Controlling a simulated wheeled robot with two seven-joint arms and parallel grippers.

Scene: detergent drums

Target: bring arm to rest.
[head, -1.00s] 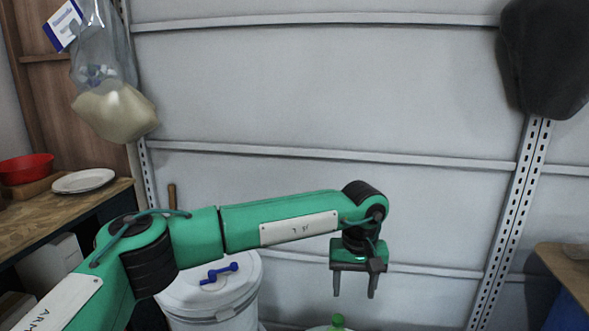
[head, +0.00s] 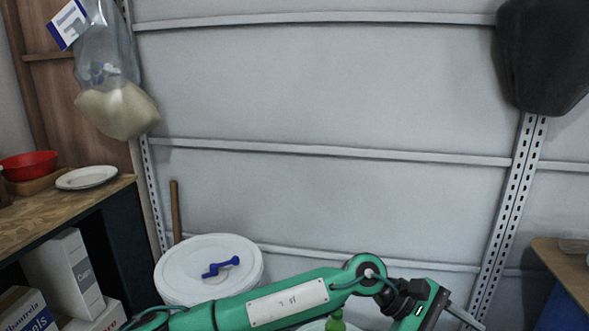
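My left arm comes in low from the left, and its gripper (head: 455,325) is at the bottom edge, right of the middle. One finger shows at the upper end of the palm, pointing down and right. The other finger is out of the frame or hidden. No object shows at the visible finger. A white drum (head: 190,262) with a blue handle (head: 221,267) on its lid stands behind the arm. A green knob (head: 336,320) of a second lid shows just below the arm, mostly cut off. My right gripper is not in view.
A wooden bench (head: 50,215) with a red bowl (head: 27,166) and white plate (head: 87,177) is at left, with boxes (head: 70,275) beneath. A clear bag (head: 112,90) and a dark bag (head: 545,55) hang high. Another table (head: 565,268) is at right. The wall's middle is clear.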

